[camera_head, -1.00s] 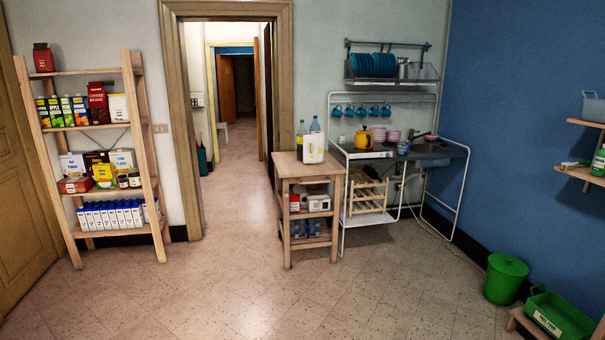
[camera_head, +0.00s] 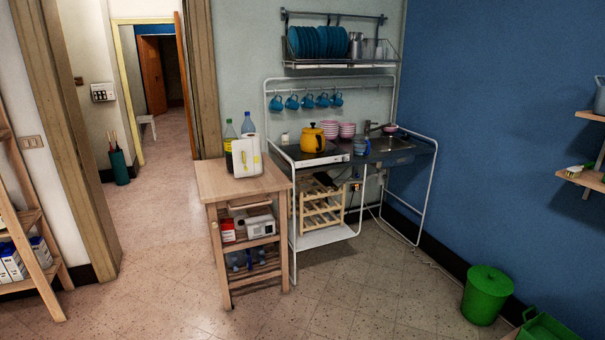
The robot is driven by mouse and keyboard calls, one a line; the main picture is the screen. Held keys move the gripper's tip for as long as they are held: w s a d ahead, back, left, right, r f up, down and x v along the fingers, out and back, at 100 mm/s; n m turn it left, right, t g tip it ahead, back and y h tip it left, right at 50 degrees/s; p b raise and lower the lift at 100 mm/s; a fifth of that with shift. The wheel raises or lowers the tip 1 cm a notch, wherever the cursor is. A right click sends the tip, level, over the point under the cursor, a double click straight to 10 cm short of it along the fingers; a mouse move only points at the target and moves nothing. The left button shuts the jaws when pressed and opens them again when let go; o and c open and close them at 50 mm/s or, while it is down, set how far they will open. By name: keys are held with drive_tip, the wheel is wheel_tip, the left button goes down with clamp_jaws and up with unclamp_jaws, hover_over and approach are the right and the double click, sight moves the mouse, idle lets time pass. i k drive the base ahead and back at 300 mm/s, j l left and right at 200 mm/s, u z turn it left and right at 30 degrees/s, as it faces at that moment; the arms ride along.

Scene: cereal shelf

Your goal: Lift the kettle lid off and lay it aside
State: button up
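A yellow-orange kettle (camera_head: 312,140) stands upright on the hob at the left part of the metal sink unit. A small dark shape at its top is where the lid (camera_head: 312,125) sits; the lid's details are too small to tell. My gripper is not in view, and no part of my arm shows.
Pink bowls (camera_head: 338,130) and a blue cup (camera_head: 361,146) are right of the kettle. A green bin (camera_head: 487,295) stands at right. Floor in front is clear.

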sight(312, 130)
drive_tip(key=i, duration=2.1)
